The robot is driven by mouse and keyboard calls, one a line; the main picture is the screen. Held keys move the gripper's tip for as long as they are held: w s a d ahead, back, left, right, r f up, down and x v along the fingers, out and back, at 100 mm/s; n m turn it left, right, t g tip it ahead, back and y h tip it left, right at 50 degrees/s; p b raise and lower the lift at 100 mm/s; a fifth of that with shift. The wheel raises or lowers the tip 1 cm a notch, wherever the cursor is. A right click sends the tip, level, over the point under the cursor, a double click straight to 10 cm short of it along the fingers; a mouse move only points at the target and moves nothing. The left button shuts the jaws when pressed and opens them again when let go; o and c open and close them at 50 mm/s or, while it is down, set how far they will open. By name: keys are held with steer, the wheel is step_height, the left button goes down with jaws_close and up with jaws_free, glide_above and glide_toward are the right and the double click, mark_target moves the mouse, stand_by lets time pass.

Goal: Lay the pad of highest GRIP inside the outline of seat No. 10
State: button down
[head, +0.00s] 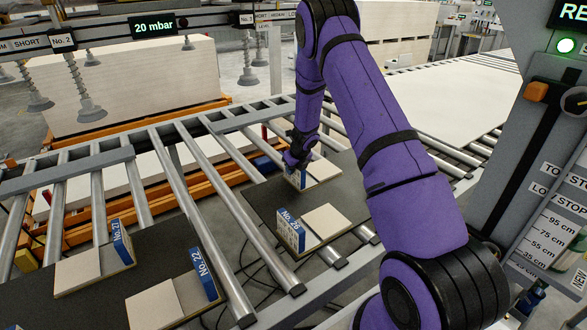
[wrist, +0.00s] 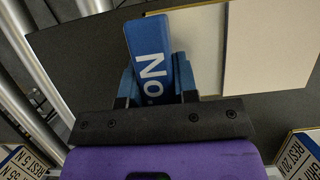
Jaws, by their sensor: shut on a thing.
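My gripper (head: 297,170) is shut on the blue upright block (wrist: 148,45) of a pad with a beige board (head: 322,172) at the far end of a dark mat (head: 262,202). In the wrist view my gripper (wrist: 157,88) shows fingers on both sides of this block; only "No." reads on it. I cannot tell whether the pad is lifted. Pad No. 26 (head: 290,228) stands nearer on the same mat. Pads No. 27 (head: 122,242) and No. 22 (head: 203,272) lie on another dark mat at lower left. Seat No. 10 is not identifiable.
Steel rollers (head: 183,160) surround the mats. Suction cups (head: 88,105) hang from the gantry at upper left, with signs No. 2 (head: 63,41) and No. 3 (head: 246,18). A control post (head: 540,150) stands at right. White GRIP and REST labels (wrist: 300,153) show in the wrist view's lower corners.

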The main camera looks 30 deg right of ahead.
steer(key=c, duration=0.9)
jaws_free()
steer(key=shift+f, duration=0.1)
steer(key=v, duration=1.1)
steer(key=shift+w, duration=0.1)
steer(key=shift+s+r, duration=0.3)
steer(key=shift+r, duration=0.35)
